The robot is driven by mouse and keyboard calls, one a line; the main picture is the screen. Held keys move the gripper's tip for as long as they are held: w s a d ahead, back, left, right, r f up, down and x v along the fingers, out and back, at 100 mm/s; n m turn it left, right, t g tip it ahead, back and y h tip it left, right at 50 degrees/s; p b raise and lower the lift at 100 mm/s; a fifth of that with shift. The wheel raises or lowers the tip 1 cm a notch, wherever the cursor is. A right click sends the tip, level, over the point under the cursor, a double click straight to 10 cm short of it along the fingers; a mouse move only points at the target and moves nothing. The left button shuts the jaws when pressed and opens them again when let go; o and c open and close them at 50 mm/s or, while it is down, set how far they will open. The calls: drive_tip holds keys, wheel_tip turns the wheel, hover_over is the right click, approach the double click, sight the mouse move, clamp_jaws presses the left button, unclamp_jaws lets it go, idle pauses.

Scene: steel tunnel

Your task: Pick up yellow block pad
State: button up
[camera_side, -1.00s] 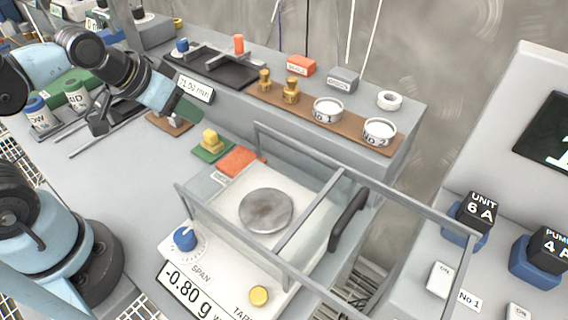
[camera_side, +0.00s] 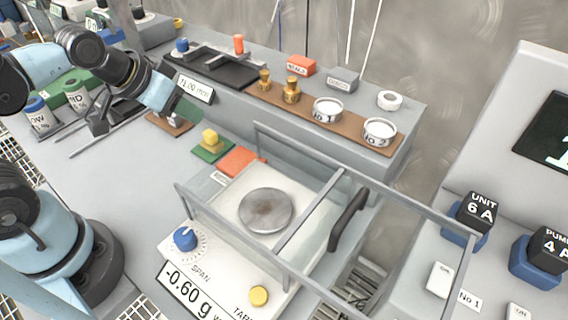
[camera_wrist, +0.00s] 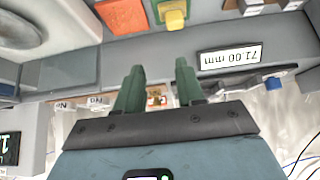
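The yellow block (camera_side: 211,139) sits on a green pad (camera_side: 199,153) on the grey bench, left of the orange pad. In the wrist view the yellow block (camera_wrist: 174,19) is near the top edge, beyond the fingertips, with part of the green pad (camera_wrist: 157,8) around it. My gripper (camera_side: 186,108) is above and to the left of the block, apart from it. In the wrist view my gripper (camera_wrist: 159,80) shows two green fingers spread apart with no object held between them.
An orange pad (camera_side: 241,161) lies beside the green pad. A balance with a railed frame (camera_side: 330,190) stands to its right; its display reads -0.60 g. A raised ledge (camera_side: 300,125) with weights and dishes runs behind. Bare bench (camera_side: 130,190) lies in front.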

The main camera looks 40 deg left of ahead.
idle(0.3)
drive_tip(key=o, duration=0.5)
drive_tip(key=g, duration=0.7)
hover_over(209, 132)
drive_tip(key=f, duration=0.7)
drive_tip(key=shift+w+a+f, duration=0.1)
drive_tip(key=shift+w+f, duration=0.1)
drive_tip(key=shift+f, duration=0.1)
drive_tip(key=shift+s+f, duration=0.2)
drive_tip(key=shift+f, duration=2.5)
